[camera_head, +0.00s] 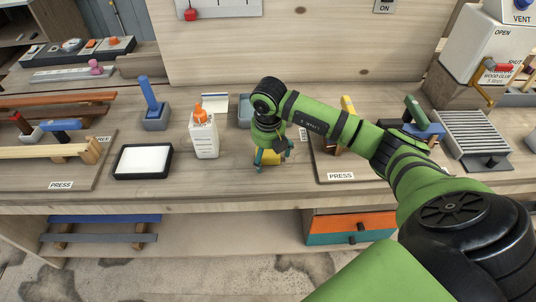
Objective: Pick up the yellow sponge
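The yellow sponge (271,158) is on the workbench near its front edge, mostly covered by my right gripper. My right gripper (272,160) points down over it, with teal fingers on either side of the yellow. The fingers are apart, but I cannot tell whether they press on the sponge. I also cannot tell whether the sponge rests on the bench or is slightly raised. My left gripper is not in view.
A white glue bottle (204,137) with an orange cap stands left of my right gripper. A black-rimmed white tray (144,161) lies further left. A grey container (245,111) is behind the gripper.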

